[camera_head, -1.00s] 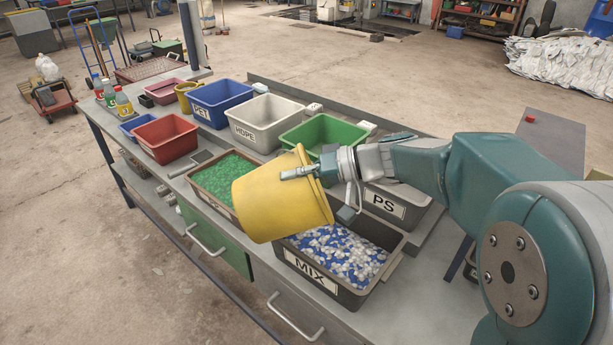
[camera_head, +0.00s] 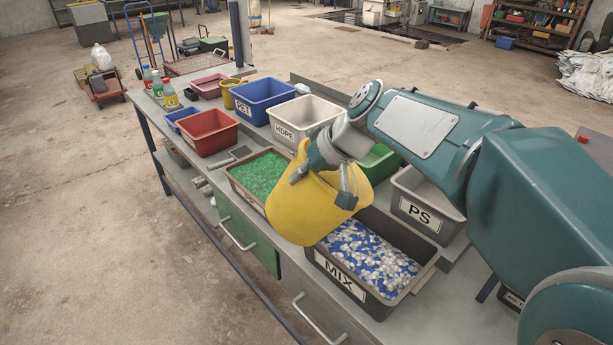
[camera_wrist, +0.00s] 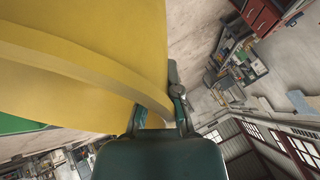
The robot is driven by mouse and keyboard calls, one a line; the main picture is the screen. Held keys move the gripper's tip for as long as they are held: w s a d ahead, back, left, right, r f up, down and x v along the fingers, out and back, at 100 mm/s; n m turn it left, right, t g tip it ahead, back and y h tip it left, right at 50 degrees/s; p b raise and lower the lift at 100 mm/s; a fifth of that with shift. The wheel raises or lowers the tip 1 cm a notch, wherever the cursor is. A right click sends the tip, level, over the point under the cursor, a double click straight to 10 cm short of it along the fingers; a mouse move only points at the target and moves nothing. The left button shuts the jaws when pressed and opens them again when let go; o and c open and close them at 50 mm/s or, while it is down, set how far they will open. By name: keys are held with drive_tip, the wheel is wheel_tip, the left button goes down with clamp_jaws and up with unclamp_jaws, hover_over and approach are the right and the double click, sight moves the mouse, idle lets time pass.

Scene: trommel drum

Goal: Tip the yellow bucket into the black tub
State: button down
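The yellow bucket (camera_head: 302,212) hangs in the air beside and partly over the dark tub labelled MIX (camera_head: 338,277). The bucket is tilted, and the inside of its mouth is mostly hidden behind my wrist. My gripper (camera_head: 322,182) is shut on the bucket at its rim, with its fingers against the yellow wall. In the wrist view the yellow wall and rim (camera_wrist: 95,75) fill the upper left, close to the fingers (camera_wrist: 160,112). The MIX tub holds blue and white flakes (camera_head: 370,257). I cannot see what is in the bucket.
A tub of green flakes (camera_head: 262,174) stands left of the bucket. A grey PS tub (camera_head: 432,228) stands right of the MIX tub. Green (camera_head: 380,162), white HDPE (camera_head: 305,115), blue PET (camera_head: 264,93) and red (camera_head: 208,131) bins stand behind on the bench.

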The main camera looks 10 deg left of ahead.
drive_tip(key=shift+s+a+r+t+h, duration=0.15)
drive_tip(key=shift+a+h, duration=0.15)
drive_tip(key=shift+h, duration=0.3)
drive_tip(key=shift+a+r+t+h, duration=0.15)
drive_tip(key=shift+a+h, duration=0.15)
drive_tip(key=shift+h, duration=0.3)
drive_tip(key=h, duration=0.2)
drive_tip(key=r+n+t+h, duration=0.1)
drive_tip(key=h, duration=0.1)
drive_tip(key=shift+d, duration=0.1)
drive_tip(key=s+d+r, duration=0.2)
drive_tip(key=s+r, duration=0.1)
drive_tip(key=s, duration=0.4)
drive_tip(key=shift+s+d, duration=0.3)
